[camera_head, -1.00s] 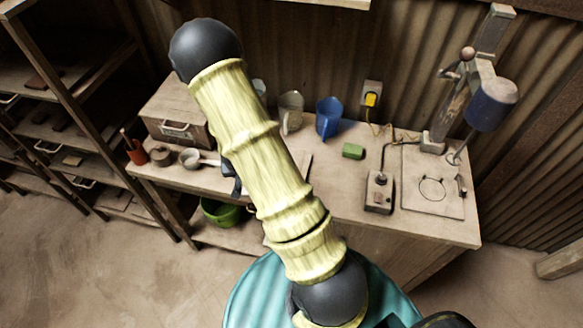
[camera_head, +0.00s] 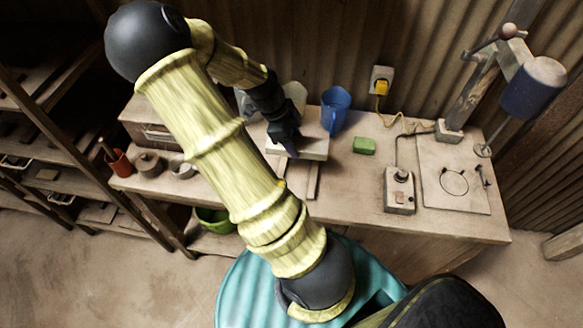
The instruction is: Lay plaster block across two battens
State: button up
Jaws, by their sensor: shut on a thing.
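The plaster block (camera_head: 314,150) is a pale flat slab near the back middle of the bench. My gripper (camera_head: 292,150) is dark, points down at the block's left part and is shut on it. A thin wooden batten (camera_head: 313,181) runs out from under the block toward the bench's front edge. My yellow arm hides the area to the left, so the second batten cannot be made out clearly. I cannot tell whether the block touches the batten or is held just above it.
A blue jug (camera_head: 335,109) stands close behind the block, and a green sponge (camera_head: 364,146) lies to its right. A switch box (camera_head: 399,190) and a drill-like press (camera_head: 530,88) are further right. A wooden box (camera_head: 150,122) and small pots are at left.

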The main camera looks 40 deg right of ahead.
jog(key=shift+s+d, duration=0.2)
jog(key=shift+s, duration=0.3)
jog(key=f, duration=0.6)
jog(key=shift+w+f, duration=0.1)
jog(key=shift+w, duration=0.1)
jog(key=shift+f, duration=0.1)
jog(key=shift+a+f, duration=0.1)
jog(key=shift+f, duration=1.65)
jog(key=shift+f, duration=0.25)
jog(key=o, duration=1.2)
